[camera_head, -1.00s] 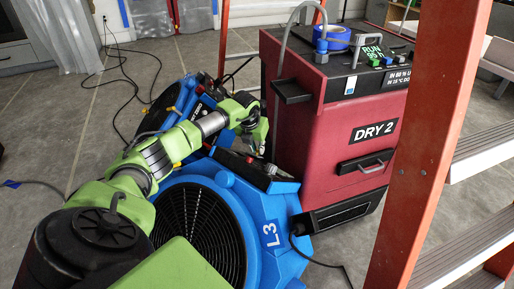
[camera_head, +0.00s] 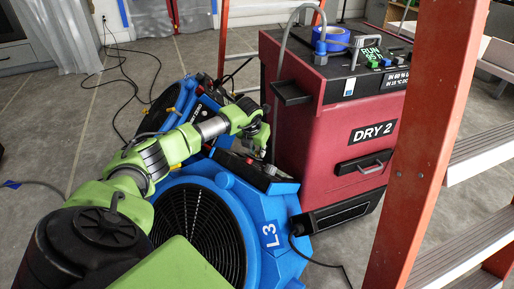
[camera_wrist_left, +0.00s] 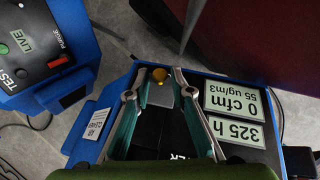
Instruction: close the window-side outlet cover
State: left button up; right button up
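I cannot tell whether the fingers touch the plate. I cannot tell for certain which part is the window-side outlet cover. My right gripper is not in view.
The red dryer marked DRY 2 (camera_head: 335,130) stands close right of the gripper, with a grey hose rising from it. An orange ladder (camera_head: 430,150) is in front at right. A blue control box (camera_wrist_left: 45,50) is at left in the wrist view. Black cables cross the floor.

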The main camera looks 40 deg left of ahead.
aim_at(255, 158)
pick_arm(q)
jog(key=shift+r, duration=0.1)
jog(key=shift+v, duration=3.7)
